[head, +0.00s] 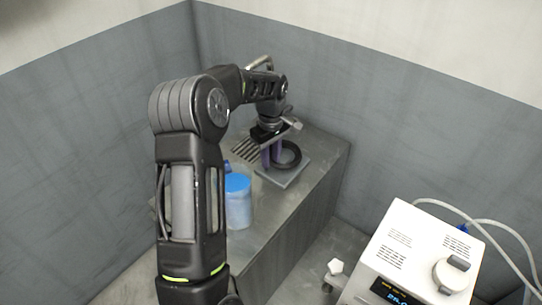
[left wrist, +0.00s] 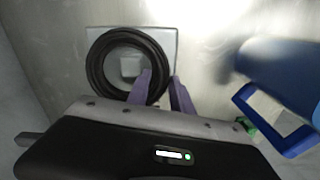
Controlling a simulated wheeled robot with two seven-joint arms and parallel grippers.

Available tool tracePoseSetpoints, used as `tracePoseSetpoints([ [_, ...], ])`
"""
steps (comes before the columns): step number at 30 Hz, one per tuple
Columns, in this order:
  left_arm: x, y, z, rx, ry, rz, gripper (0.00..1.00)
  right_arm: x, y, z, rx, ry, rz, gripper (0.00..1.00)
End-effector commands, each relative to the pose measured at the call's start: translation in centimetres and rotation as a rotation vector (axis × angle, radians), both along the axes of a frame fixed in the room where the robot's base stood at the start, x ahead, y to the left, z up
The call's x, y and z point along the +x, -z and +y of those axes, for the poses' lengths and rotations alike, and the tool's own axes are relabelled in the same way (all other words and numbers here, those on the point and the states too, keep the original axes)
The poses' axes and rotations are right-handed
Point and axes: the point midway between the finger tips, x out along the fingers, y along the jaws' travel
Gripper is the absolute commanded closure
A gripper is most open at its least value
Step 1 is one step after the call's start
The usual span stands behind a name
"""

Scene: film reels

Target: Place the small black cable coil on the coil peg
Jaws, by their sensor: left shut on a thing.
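The small black cable coil (head: 296,158) is at my left gripper (head: 272,154), over a grey square base plate (head: 285,178) on the bench. In the left wrist view the coil (left wrist: 97,66) is a round black ring, with a pale squarish form (left wrist: 131,65) inside its opening, apparently the coil peg. The purple fingers of my left gripper (left wrist: 160,88) are shut on the coil's near side, one finger overlapping the ring and the other just outside. I cannot tell whether the coil rests on the plate or hangs above it. My right gripper is not in view.
A clear blue container with a blue lid (head: 238,186) stands on the metal bench (head: 305,205), nearer than the plate. Its blue handle (left wrist: 262,120) shows close to the gripper. Walls close off the back. A white device (head: 415,250) with cables stands at the right.

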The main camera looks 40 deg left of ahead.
Motion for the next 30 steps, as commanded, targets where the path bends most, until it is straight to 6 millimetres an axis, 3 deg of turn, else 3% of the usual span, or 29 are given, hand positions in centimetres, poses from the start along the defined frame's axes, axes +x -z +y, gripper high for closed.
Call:
tracePoseSetpoints([
  [23,0.1,1.3,0.0,0.0,0.001,-0.003,1.0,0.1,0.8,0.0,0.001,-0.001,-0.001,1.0],
  [24,0.1,1.3,0.0,0.0,0.001,-0.002,0.72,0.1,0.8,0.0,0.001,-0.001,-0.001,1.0],
  [30,0.1,1.3,0.0,0.0,0.001,-0.003,0.56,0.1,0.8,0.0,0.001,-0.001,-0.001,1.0],
])
